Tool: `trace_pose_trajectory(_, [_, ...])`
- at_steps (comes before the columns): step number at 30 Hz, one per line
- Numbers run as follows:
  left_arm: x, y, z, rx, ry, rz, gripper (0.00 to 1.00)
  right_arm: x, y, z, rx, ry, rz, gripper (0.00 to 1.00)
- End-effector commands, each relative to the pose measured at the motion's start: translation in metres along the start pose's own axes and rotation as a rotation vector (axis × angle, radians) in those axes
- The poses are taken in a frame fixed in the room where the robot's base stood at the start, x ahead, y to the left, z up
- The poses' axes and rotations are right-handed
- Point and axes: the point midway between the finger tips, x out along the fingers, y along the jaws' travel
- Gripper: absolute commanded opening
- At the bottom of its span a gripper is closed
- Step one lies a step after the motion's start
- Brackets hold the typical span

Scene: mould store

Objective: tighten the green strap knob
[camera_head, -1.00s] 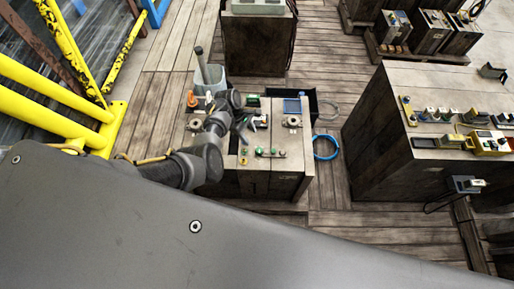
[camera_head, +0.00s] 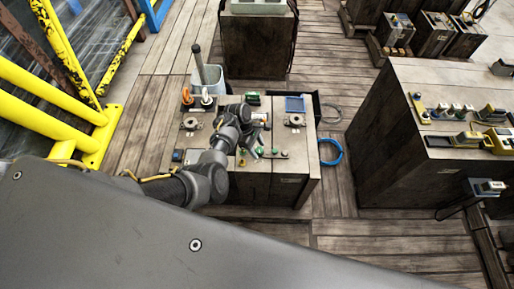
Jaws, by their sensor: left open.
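Small green knobs show on the top of the dark wooden mould box in the middle. One green knob (camera_head: 260,151) is close to my left gripper, and another green knob (camera_head: 275,151) is a little to its right. I cannot tell which is the strap knob, and no strap is clear at this size. My left gripper (camera_head: 250,147) is open above the box (camera_head: 290,170), pointing down, with nothing seen between its fingers. I cannot tell whether it touches a knob. My left arm hides part of the box top. My right gripper is not in view.
A blue screen (camera_head: 295,104) and a round metal fitting (camera_head: 294,121) are at the box's right. A grey bucket (camera_head: 207,76) stands behind left. A blue hose coil (camera_head: 330,152) lies on the floor. Yellow rails (camera_head: 55,115) are left; a larger bench (camera_head: 400,140) is right.

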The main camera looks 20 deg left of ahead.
Motion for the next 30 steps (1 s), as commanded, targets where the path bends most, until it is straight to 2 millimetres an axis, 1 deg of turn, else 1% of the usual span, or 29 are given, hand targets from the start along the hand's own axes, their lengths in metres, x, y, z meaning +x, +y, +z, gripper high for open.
trace_pose_trajectory(3, [-0.0003, 0.0, 0.0001, 0.0, 0.0, 0.0, 0.49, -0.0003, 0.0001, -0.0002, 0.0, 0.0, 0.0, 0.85])
trace_pose_trajectory(13, [-0.0003, -0.0001, -0.0001, 0.0, 0.0, 0.0, 0.05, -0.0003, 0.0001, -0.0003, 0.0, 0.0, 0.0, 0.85])
trace_pose_trajectory(23, [-0.0008, 0.0008, -0.0005, 0.046, 0.001, -0.02, 0.05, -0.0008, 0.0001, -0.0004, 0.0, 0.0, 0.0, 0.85])
trace_pose_trajectory(30, [-0.0005, 0.0023, -0.0006, 0.187, 0.001, -0.081, 0.05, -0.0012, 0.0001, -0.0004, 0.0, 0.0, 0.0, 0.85])
